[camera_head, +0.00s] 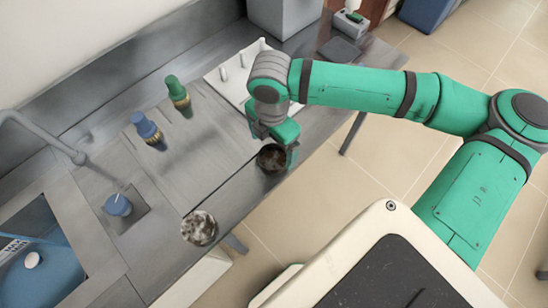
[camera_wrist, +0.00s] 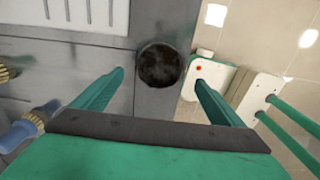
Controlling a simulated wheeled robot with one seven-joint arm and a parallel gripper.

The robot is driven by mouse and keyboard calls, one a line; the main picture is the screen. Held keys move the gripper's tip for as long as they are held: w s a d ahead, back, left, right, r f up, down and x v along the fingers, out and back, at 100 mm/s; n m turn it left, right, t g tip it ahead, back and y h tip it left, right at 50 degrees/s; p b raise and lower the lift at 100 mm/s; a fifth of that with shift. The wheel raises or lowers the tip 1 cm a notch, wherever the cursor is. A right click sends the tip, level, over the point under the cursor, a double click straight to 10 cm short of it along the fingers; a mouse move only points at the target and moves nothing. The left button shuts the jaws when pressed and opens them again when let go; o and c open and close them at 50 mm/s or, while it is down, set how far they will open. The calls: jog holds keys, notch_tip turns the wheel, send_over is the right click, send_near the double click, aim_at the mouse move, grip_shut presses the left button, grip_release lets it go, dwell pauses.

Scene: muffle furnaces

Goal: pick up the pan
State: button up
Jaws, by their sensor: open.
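A small round dark pan (camera_head: 271,160) with a brownish-black inside sits on the grey bench close to its front edge. In the wrist view the pan (camera_wrist: 160,66) lies ahead of my gripper (camera_wrist: 159,79), between the lines of the two fingers. My gripper (camera_head: 273,143) is open and empty, just above and beside the pan in the head view. Part of the pan's rim is hidden behind a finger there. I cannot tell whether a finger touches it.
A second round dish (camera_head: 199,228), mottled grey and white, sits on the bench edge. A white pegged board (camera_head: 232,76) lies behind my gripper. A sink (camera_head: 38,250) is at lower left.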

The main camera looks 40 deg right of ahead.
aim_at(274, 160)
jog(key=shift+w+d+f, duration=0.1)
jog(key=shift+d+f, duration=0.05)
jog(key=shift+f, duration=1.35)
jog(key=shift+d+f, duration=0.1)
jog(key=shift+f, duration=1.4)
jog(key=c, duration=1.2)
